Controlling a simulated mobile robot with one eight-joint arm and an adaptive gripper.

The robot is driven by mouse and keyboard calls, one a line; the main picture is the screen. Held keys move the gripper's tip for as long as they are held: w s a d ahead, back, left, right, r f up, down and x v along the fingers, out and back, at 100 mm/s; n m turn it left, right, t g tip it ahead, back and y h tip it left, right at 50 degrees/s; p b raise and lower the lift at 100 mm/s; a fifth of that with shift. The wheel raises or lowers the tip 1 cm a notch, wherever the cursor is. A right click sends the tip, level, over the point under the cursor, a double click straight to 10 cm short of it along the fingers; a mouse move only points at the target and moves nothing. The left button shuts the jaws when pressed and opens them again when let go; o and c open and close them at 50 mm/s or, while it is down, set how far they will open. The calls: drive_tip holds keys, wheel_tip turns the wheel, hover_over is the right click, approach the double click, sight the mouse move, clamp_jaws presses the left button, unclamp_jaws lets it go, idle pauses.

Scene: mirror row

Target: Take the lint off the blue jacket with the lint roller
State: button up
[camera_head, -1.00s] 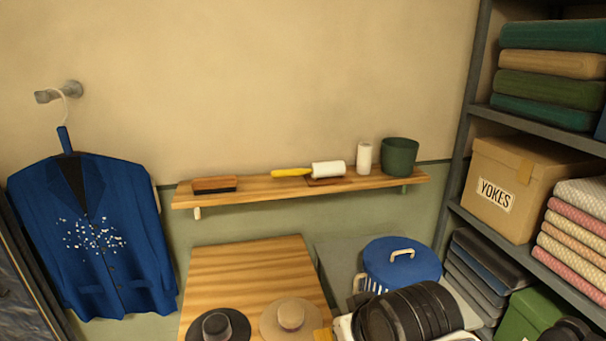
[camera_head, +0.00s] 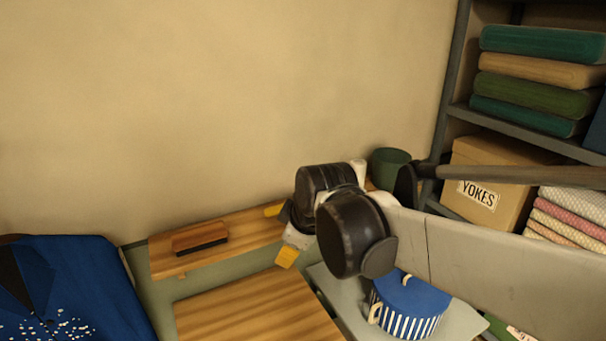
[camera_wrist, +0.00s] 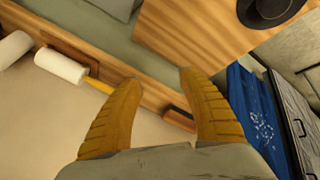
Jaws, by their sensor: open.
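The blue jacket (camera_head: 95,275) hangs at the left with white lint specks (camera_head: 62,325) on its front. The jacket also shows at the right of the wrist view (camera_wrist: 240,95). The lint roller (camera_wrist: 60,66) lies on the wall shelf (camera_wrist: 72,38), its white head left and its yellow handle running toward my left finger, which hides the handle's end. My gripper (camera_wrist: 159,78) is open above the shelf, with nothing held between its fingers. In the head view my gripper (camera_head: 281,234) and arm hide the roller.
A brown brush (camera_head: 200,238) lies on the shelf's left part. A white roll (camera_wrist: 14,47) and a green pot (camera_head: 390,165) stand at its right end. A wooden table (camera_head: 255,312) and a blue-lidded striped box (camera_head: 410,305) are below. A rack with a YOKES box (camera_head: 485,175) stands right.

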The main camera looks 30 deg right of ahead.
sight(272, 211)
drive_tip(key=w+d+r+n+p, duration=0.4)
drive_tip(key=w+d+n+p, duration=0.5)
drive_tip(key=w, duration=0.5)
drive_tip(key=shift+g, duration=0.4)
drive_tip(key=x, duration=0.5)
drive_tip(key=shift+w+f, duration=0.1)
drive_tip(key=x, duration=0.5)
drive_tip(key=shift+w+d+f, duration=0.1)
drive_tip(key=shift+w+d, duration=0.05)
drive_tip(key=shift+w, duration=0.4)
drive_tip(key=shift+s, duration=0.15)
drive_tip(key=shift+c, duration=0.4)
clamp_jaws()
